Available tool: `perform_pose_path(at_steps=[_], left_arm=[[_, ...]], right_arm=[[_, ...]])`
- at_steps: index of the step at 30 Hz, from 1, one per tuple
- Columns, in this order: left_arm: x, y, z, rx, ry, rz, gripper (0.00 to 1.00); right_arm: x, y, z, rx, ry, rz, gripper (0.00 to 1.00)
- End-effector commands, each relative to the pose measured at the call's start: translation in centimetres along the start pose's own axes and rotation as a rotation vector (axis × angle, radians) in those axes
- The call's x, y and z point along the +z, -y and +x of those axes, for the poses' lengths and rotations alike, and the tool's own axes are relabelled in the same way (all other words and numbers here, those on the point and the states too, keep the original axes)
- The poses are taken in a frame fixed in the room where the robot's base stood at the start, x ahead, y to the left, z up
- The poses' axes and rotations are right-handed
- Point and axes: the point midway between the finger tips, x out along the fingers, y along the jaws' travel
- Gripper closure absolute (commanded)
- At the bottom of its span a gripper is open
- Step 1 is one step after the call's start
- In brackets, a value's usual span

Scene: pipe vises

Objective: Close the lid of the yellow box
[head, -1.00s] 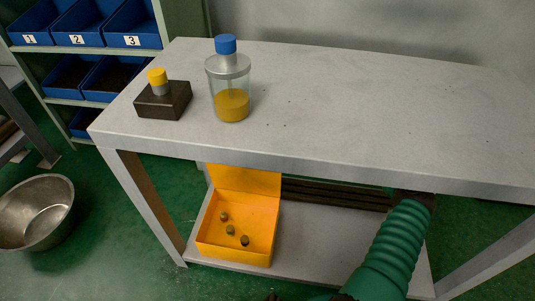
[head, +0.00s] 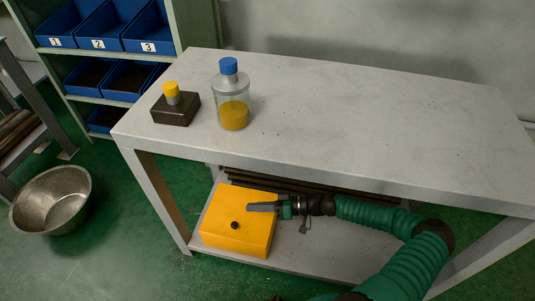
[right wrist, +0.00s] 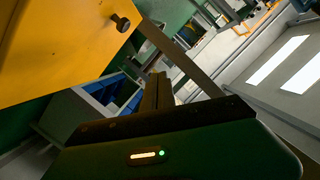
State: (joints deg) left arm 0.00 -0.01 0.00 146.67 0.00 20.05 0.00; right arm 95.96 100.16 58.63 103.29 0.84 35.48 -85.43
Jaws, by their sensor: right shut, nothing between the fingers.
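The yellow box (head: 225,243) sits on the lower shelf of the table, at its left end. Its lid (head: 246,199) is down over the box, with a dark round knob (head: 235,225) on it. In the head view my right gripper (head: 250,207) is shut and empty, over the lid's right part; I cannot tell whether it touches. In the right wrist view the lid (right wrist: 60,40) fills the upper left with its knob, and the shut fingers (right wrist: 155,92) point away beside it. The inside of the box is hidden. My left gripper is not in view.
A bottle with a blue cap (head: 231,95) and a dark block with a yellow-topped piece (head: 175,105) stand on the table top (head: 350,125) above. Dark bars (head: 300,184) lie behind the box. A metal bowl (head: 52,198) is on the floor at left. Blue bins (head: 150,33) fill a rack.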

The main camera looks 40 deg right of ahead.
Motion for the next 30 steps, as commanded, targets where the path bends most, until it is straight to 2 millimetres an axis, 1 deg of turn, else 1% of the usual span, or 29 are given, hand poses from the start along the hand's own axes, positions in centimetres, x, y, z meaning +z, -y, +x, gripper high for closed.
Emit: perform_pose_path(at_steps=[1, 6, 12, 15, 21, 30], left_arm=[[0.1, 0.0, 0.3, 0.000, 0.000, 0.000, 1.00], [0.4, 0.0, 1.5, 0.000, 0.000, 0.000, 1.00], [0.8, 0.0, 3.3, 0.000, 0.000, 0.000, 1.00], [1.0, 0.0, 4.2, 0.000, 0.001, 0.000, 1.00], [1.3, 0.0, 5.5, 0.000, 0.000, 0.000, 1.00], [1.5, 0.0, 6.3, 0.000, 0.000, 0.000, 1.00]], right_arm=[[1.2, 0.1, 0.3, 0.008, -0.003, -0.039, 1.00], [4.8, -0.1, 1.2, 0.048, -0.004, -0.194, 1.00], [8.4, -0.9, 2.1, 0.092, -0.003, -0.364, 1.00], [9.9, -1.4, 2.5, 0.091, -0.001, -0.363, 1.00], [12.0, -2.2, 3.0, 0.090, 0.000, -0.360, 1.00], [13.2, -2.9, 3.3, 0.090, 0.002, -0.359, 1.00]])
